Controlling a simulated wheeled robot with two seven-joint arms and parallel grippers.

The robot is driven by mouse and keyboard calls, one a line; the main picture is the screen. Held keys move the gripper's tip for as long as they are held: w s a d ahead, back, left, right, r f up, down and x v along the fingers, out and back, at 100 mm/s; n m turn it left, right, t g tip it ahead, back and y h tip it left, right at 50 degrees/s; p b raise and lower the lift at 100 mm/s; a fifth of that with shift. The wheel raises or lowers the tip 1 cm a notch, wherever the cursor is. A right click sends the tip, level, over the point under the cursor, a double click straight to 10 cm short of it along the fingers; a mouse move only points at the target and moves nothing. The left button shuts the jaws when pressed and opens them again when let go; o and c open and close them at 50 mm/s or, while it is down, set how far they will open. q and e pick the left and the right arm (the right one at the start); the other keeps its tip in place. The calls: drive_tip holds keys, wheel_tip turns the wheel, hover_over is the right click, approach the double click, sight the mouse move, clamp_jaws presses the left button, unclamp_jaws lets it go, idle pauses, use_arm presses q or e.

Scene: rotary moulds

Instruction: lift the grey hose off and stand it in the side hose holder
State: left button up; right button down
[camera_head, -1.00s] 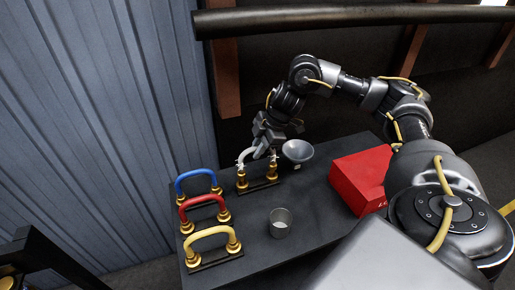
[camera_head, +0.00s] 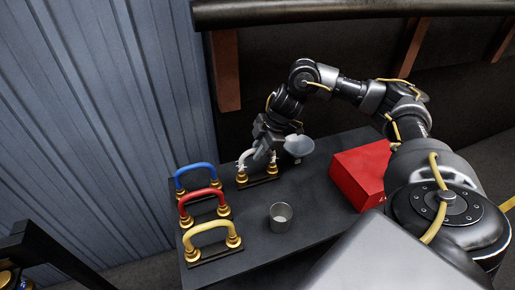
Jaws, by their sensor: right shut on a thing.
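The grey hose (camera_head: 244,157) is a pale arch over two brass fittings on a dark base plate at the back of the dark table. My right gripper (camera_head: 262,153) reaches down from above and is shut on the grey hose near its top. The gripper hides part of the arch, and I cannot tell whether both hose ends still sit in the fittings. I cannot make out for sure which thing is the side hose holder. My left gripper is not in view.
Blue (camera_head: 195,170), red (camera_head: 200,194) and yellow (camera_head: 208,227) hoses arch over brass fittings along the table's left edge. A grey funnel-like bowl (camera_head: 300,147) is close right of the gripper. A metal cup (camera_head: 281,217) and a red box (camera_head: 361,177) stand on the table (camera_head: 310,200).

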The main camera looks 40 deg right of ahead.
drive_tip(key=c, duration=1.3)
unclamp_jaws()
drive_tip(key=shift+f, duration=0.1)
drive_tip(key=shift+p+v, duration=0.7)
drive_tip(key=shift+v, duration=4.75)
